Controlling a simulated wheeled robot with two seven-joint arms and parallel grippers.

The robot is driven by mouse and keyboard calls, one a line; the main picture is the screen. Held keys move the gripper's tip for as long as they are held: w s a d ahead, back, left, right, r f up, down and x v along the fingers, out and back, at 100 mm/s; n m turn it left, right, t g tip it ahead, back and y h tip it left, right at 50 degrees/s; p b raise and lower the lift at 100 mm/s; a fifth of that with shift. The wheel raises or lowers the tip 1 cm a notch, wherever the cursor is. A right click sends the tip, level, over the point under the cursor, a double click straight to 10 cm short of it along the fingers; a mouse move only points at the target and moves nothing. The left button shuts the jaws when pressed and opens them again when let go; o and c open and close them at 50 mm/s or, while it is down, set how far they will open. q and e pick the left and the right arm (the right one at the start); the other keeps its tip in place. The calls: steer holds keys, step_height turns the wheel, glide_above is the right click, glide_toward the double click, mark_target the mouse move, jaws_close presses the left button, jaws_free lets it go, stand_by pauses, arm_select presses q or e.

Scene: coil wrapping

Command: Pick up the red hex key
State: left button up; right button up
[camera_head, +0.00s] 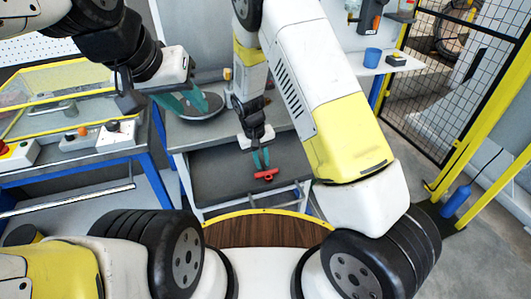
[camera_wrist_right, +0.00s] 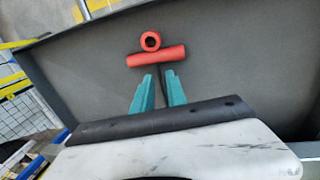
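The red hex key (camera_head: 266,175) lies on the dark grey lower surface of the workbench. In the right wrist view its red bar-shaped handle (camera_wrist_right: 156,57) lies crosswise just ahead of my fingertips, with a round red end behind it and a thin dark shaft running toward the fingers. My right gripper (camera_head: 261,158) points down just above the key; its teal fingers, also in the wrist view (camera_wrist_right: 159,76), stand a little apart and do not visibly grip the key. My left gripper (camera_head: 194,108) is open above a round grey plate (camera_head: 200,116), its teal fingers spread.
The lower surface has raised edges (camera_wrist_right: 45,95) near the key, and a metal rail (camera_head: 255,198) runs in front. A yellow-framed box (camera_head: 60,90) and buttons stand at left. A blue cup (camera_head: 372,57) sits on the right shelf. The surface around the key is clear.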

steer(key=shift+f, duration=0.55)
jaws_close()
steer(key=shift+r, duration=0.15)
